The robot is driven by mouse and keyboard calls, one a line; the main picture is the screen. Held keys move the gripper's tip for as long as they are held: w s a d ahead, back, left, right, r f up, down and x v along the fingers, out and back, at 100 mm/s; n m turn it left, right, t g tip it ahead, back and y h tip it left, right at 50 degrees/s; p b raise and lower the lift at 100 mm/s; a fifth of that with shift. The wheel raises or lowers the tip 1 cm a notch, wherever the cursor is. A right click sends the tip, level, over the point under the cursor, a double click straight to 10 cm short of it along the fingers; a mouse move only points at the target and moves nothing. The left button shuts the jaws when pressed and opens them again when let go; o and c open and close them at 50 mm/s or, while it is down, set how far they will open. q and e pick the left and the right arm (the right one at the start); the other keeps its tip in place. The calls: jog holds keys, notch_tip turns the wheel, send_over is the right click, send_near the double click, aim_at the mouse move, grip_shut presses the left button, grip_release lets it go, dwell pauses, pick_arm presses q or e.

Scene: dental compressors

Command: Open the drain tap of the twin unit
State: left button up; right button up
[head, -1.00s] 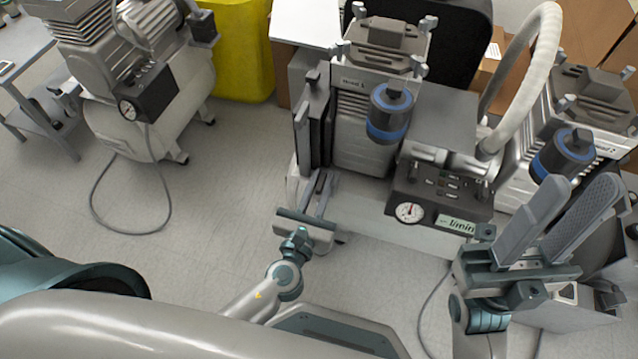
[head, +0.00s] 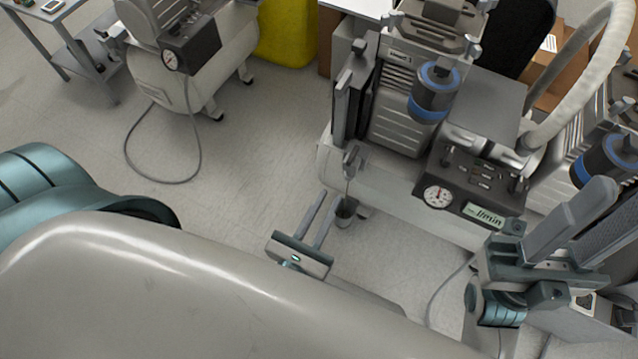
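The twin unit (head: 390,200) is a pale tank with two ribbed motor heads, blue-banded filters and a dark gauge panel (head: 470,190). At the tank's left end a small grey fitting (head: 352,156), seemingly the drain tap, has a thin stem going down toward a small dark cup (head: 346,211). Whether the tap is turned cannot be told. My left gripper (head: 328,200) is open and empty, its two thin fingers pointing up toward the tank's left end, just left of the cup and below the tap. My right gripper (head: 597,215) looks open and empty, in front of the unit's right side.
Another compressor (head: 215,60) with a looped cable on the floor stands at the upper left, near a grey cart (head: 85,60) and a yellow bin (head: 287,30). A thick pale hose (head: 570,95) arches over the unit's right side. The floor left of the unit is clear.

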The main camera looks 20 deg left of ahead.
pick_arm(q)
jog(key=shift+s, duration=1.6)
jog(key=shift+s, duration=0.1)
